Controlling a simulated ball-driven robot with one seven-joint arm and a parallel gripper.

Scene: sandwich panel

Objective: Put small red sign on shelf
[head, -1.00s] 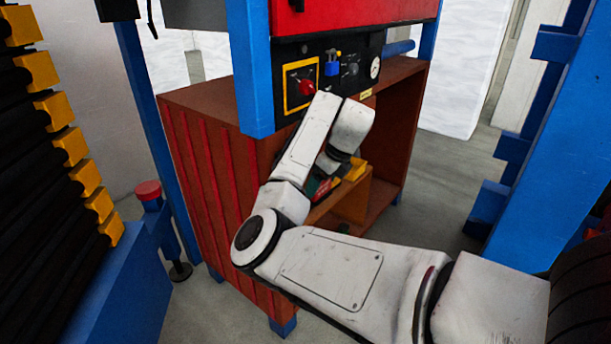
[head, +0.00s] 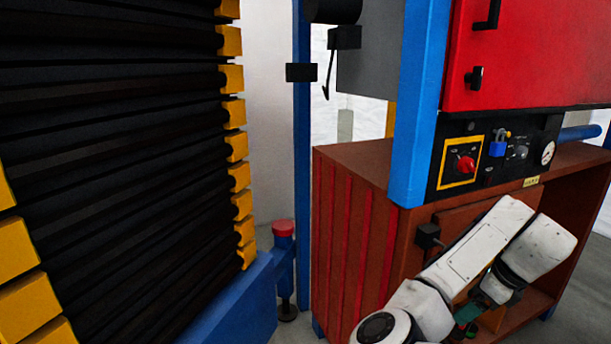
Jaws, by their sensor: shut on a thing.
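My gripper (head: 470,318) is at the bottom of the head view, in front of the brown cabinet's open part, mostly hidden by my own white arm. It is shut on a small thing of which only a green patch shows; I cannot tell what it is. No small red sign can be made out clearly. The brown cabinet (head: 345,220) has red vertical strips on its left side. Its open part holds a low shelf (head: 525,308), partly covered by my arm.
A blue post (head: 420,100) stands before the cabinet. Above are a red box (head: 540,50) and a black control panel (head: 500,150) with a red knob (head: 466,163). A black ribbed stack with yellow blocks (head: 110,160) fills the left. A red-topped blue stand (head: 284,260) is between.

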